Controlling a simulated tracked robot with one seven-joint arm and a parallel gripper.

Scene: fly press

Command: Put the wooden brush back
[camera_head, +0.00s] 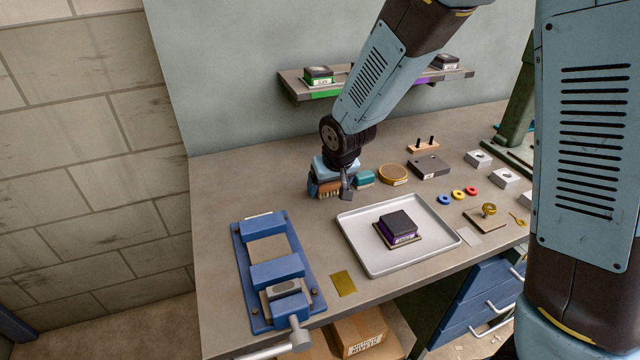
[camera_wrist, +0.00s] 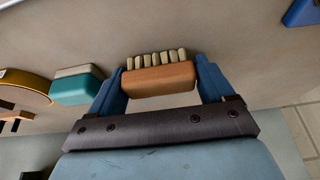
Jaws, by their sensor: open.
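The wooden brush (camera_head: 327,190) has an orange-brown body and a row of pale bristle tufts. In the head view it is at the back left of the bench, bristles downward, at my gripper (camera_head: 331,184). In the wrist view the brush (camera_wrist: 160,79) lies between the two blue fingers of my gripper (camera_wrist: 161,72), one at each end. The jaws are open around it. I cannot tell whether the fingers touch its ends. My gripper partly hides the brush in the head view.
A white tray (camera_head: 352,232) with a purple-sided block (camera_head: 396,228) is in front. A blue vise (camera_head: 276,272) is front left. The bench left of the brush is clear.

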